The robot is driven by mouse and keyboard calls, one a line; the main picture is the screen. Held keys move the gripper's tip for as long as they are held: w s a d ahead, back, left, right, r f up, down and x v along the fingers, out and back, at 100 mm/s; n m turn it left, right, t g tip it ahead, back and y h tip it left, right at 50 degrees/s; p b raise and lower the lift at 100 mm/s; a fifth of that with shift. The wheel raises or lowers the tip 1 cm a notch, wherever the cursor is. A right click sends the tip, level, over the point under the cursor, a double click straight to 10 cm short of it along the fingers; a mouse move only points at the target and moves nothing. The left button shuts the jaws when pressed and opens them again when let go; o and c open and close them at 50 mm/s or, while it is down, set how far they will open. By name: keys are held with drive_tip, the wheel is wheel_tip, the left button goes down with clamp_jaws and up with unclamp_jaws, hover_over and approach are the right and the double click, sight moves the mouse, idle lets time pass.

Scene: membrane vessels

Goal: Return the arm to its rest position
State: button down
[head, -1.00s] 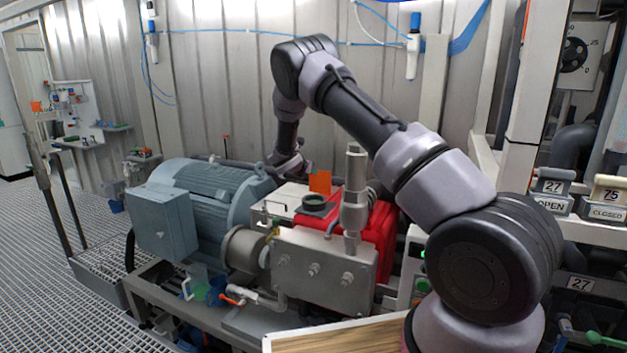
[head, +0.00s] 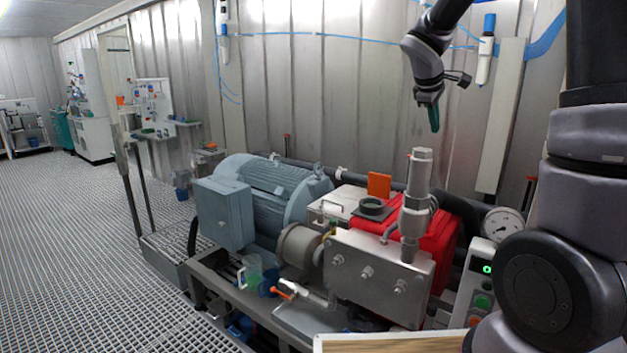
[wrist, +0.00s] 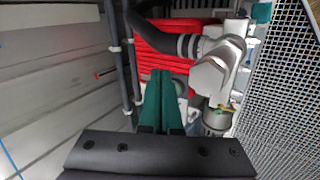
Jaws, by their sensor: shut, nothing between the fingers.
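My gripper (head: 433,117) hangs from my raised arm above the red pump in the head view, with its green fingers pointing down. It is shut and empty. In the wrist view the fingers of my gripper (wrist: 160,100) are together, with the red pump body behind them. In the head view the gripper is clear of the pump and of the upright metal cylinder (head: 416,190) below it. My upper arm fills the right edge of the head view.
A blue-grey motor (head: 268,190) and the red pump (head: 440,240) sit on a metal frame. A green cup (head: 250,270), a blue cup (head: 268,283), a pressure gauge (head: 503,225) and a control box (head: 478,290) are nearby. The grating floor (head: 80,230) at left is clear.

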drive_tip(key=s+a+r+m+y, duration=0.2)
drive_tip(key=s+m, duration=0.2)
drive_tip(key=s, duration=0.5)
drive_tip(key=s+a+r+m+t+y, duration=0.1)
drive_tip(key=s+a+m+y, duration=0.1)
drive_tip(key=s, duration=0.7)
drive_tip(key=s+a+r+m+t+y, duration=0.1)
drive_tip(key=s+a+r+m+y, duration=0.1)
drive_tip(key=s+m, duration=0.5)
drive_tip(key=s+a, duration=0.1)
drive_tip(key=s, duration=0.2)
drive_tip(key=shift+a+r, duration=0.35)
